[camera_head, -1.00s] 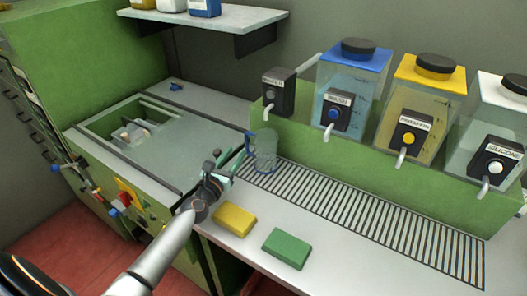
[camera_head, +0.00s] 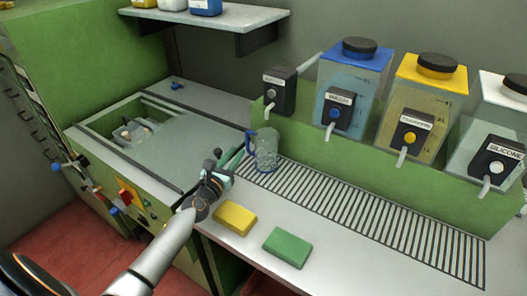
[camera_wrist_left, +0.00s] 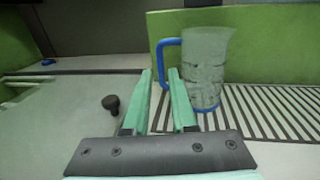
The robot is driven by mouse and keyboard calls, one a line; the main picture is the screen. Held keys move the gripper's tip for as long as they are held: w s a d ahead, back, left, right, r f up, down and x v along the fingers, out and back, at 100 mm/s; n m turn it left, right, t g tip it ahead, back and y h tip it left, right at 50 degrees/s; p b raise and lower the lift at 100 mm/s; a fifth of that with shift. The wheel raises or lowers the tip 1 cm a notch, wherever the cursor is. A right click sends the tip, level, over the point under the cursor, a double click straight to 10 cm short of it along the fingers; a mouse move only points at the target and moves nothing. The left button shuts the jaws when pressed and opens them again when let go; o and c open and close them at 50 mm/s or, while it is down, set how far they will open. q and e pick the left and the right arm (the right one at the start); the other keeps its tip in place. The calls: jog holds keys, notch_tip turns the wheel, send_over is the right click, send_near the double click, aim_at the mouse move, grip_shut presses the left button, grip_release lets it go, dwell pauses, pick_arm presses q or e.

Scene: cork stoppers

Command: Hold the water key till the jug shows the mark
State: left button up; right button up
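The clear jug (camera_head: 266,152) with a blue handle stands upright on the left end of the slatted drain grille, below the spout of the leftmost black tap box (camera_head: 279,92). That box has a grey key; its label is too small to read surely. In the left wrist view the jug (camera_wrist_left: 206,68) has its handle to the left, and I cannot tell any water level. My left gripper (camera_head: 240,155) is left of the jug. Its teal fingers (camera_wrist_left: 160,72) are apart and empty, pointing toward the handle, which shows just beyond the tips. My right gripper is not in view.
Tanks with blue (camera_head: 352,85), yellow (camera_head: 428,100) and white lids stand on a green ledge to the right. A yellow block (camera_head: 235,218) and a green block (camera_head: 287,247) lie on the front counter. A sunken basin (camera_head: 135,132) is at left. A shelf (camera_head: 215,18) hangs above.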

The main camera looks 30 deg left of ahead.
pick_arm(q)
grip_shut()
dwell(1.4)
